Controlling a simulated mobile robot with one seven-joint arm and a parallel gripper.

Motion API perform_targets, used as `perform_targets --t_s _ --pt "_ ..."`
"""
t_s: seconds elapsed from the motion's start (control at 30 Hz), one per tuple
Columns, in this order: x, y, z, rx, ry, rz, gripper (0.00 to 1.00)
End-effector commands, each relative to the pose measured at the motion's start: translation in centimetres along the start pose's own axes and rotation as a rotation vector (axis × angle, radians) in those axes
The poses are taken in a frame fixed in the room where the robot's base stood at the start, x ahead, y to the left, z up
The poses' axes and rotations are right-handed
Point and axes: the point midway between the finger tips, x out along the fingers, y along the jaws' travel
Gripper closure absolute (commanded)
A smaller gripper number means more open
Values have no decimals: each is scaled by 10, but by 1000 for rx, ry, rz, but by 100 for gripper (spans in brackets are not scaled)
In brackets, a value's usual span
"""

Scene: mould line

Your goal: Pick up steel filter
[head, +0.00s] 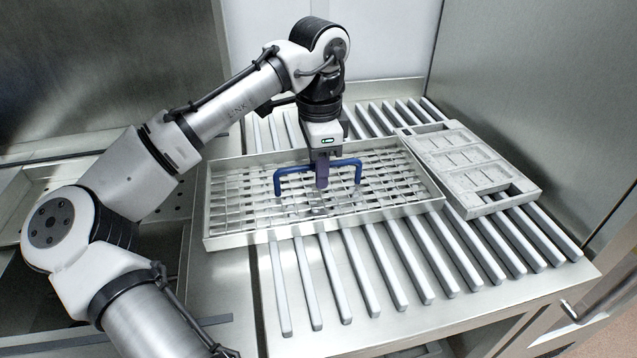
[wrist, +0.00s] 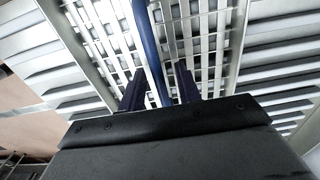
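The steel filter (head: 232,240) is a shallow rectangular metal frame with a lattice inside, lying flat across the rollers. A blue handle (head: 290,168) stands up from its middle. My gripper (head: 322,184) points down over the middle of the handle, its dark purple fingers at the crossbar. In the wrist view the fingers (wrist: 159,70) are apart, one on each side of the blue bar (wrist: 146,35), with gaps showing beside it. The fingers hide the middle of the bar in the head view.
A grey slotted panel (head: 467,165) lies on the rollers to the right, close to the filter's right end. Bare rollers (head: 375,270) run in front of the filter. Steel walls stand behind and at the right. A recessed basin lies at the left.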

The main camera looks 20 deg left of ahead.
Motion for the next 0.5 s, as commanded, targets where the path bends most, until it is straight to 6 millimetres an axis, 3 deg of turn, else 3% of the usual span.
perform_targets --t_s 0.27,0.5 --pt "4 0 0 0 1 0 68" --pt "3 0 0 0 1 0 99"
